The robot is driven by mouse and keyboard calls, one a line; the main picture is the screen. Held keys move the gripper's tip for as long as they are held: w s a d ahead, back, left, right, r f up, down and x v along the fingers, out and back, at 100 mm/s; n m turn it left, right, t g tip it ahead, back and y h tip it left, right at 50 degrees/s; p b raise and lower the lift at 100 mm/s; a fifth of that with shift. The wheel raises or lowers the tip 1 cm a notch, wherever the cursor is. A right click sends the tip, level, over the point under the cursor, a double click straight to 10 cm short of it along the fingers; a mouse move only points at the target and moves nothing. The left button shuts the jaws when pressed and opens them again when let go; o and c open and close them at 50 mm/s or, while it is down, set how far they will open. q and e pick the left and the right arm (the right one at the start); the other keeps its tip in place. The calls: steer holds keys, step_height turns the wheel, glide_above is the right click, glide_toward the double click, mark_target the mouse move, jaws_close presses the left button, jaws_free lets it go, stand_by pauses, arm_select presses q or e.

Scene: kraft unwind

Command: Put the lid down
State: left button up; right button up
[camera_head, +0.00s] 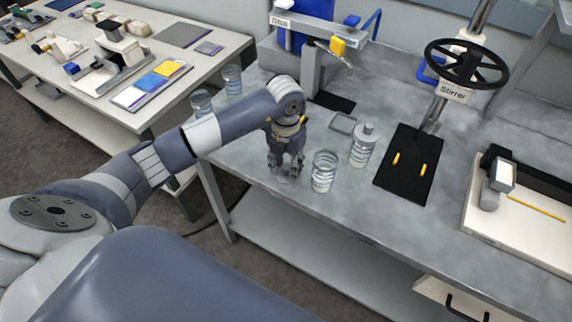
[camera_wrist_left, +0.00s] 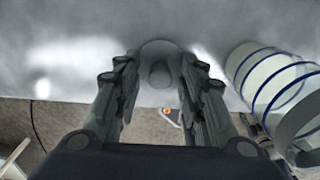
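My left gripper (camera_head: 287,170) points down near the front edge of the grey bench, left of an open clear jar (camera_head: 323,171). In the left wrist view its two fingers (camera_wrist_left: 159,62) stand apart. A round grey lid with a knob (camera_wrist_left: 159,74) lies between and just beyond the fingertips, with clear space on both sides of the knob. It appears to rest on the bench; contact with its rim is hard to tell. The blue-ringed jar also shows at the right of the wrist view (camera_wrist_left: 272,82). My right gripper is not in view.
A jar with a grey lid (camera_head: 362,147) stands right of the open jar, beside a small square plate (camera_head: 342,123). Two more jars (camera_head: 232,79) (camera_head: 201,102) stand behind my left arm. A stirrer with a black mat (camera_head: 408,170) is farther right.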

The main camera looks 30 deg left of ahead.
mark_target(286, 168)
arm_select(q)
steer(key=shift+r, duration=0.25)
steer(key=shift+w+r, duration=0.1)
steer(key=shift+r, duration=0.25)
step_height(286, 168, up, 11)
steer(key=b, duration=0.3)
